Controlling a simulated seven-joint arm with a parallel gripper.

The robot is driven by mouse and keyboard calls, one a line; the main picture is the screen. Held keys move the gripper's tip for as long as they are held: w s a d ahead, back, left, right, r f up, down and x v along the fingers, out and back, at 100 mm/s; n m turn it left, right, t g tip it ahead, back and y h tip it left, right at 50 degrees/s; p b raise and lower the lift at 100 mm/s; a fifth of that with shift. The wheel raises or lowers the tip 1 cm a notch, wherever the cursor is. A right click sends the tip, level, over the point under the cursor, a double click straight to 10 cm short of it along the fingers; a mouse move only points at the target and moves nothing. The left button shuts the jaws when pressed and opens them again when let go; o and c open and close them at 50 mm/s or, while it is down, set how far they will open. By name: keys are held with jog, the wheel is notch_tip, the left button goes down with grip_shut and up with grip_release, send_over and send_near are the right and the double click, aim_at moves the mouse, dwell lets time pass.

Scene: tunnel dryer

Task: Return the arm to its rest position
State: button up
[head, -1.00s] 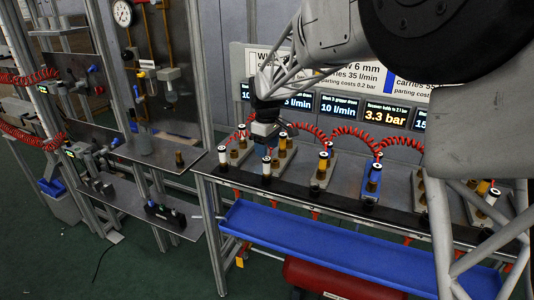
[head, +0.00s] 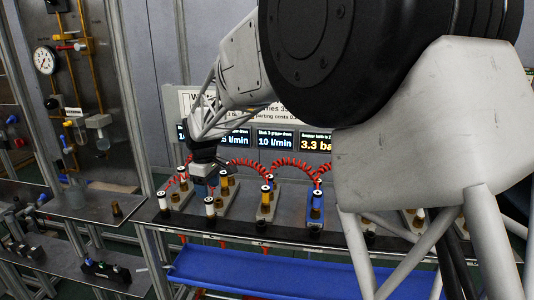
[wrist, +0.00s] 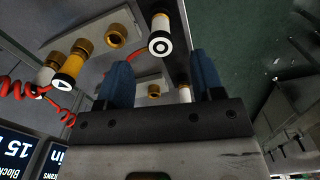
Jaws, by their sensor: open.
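My gripper (head: 204,184) is over the left end of the workbench, just above the first blocks, pointing down. In the wrist view its two blue fingers (wrist: 164,85) stand apart with a gap between them. No object shows held in the gap. A white-and-black capped fitting (wrist: 160,42) shows beyond the fingers, and a yellow-and-white fitting (wrist: 68,70) with a coiled red hose is at the left. My arm crosses the upper right of the head view and hides the right part of the bench.
Several blocks with brass and coloured fittings, such as the yellow one (head: 266,198), line the bench, linked by red coiled hoses (head: 295,168). A blue trough (head: 260,270) hangs below the front edge. Display screens (head: 275,139) stand behind. A metal shelf (head: 85,207) is at the left.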

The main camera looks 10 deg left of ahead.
jog(key=s+d+r+m, duration=0.3)
jog(key=s+d, duration=0.1)
jog(key=d, duration=0.7)
jog(key=s+d+r+m+t, duration=0.1)
jog(key=s+d+r+m, duration=0.2)
jog(key=d, duration=0.7)
jog(key=s+d+r+m, duration=0.2)
jog(key=s+d+r, duration=0.3)
jog(key=d, duration=0.6)
jog(key=s+d+f+m, duration=0.3)
jog(key=s+d, duration=0.6)
jog(key=s, duration=0.3)
jog(key=s+d+f+m+t, duration=0.1)
jog(key=s+d+f+m, duration=0.2)
jog(key=s+d, duration=0.6)
jog(key=shift+s+m+t, duration=0.3)
jog(key=shift+s+m, duration=0.9)
jog(key=shift+s, duration=0.55)
jog(key=shift+d, duration=0.1)
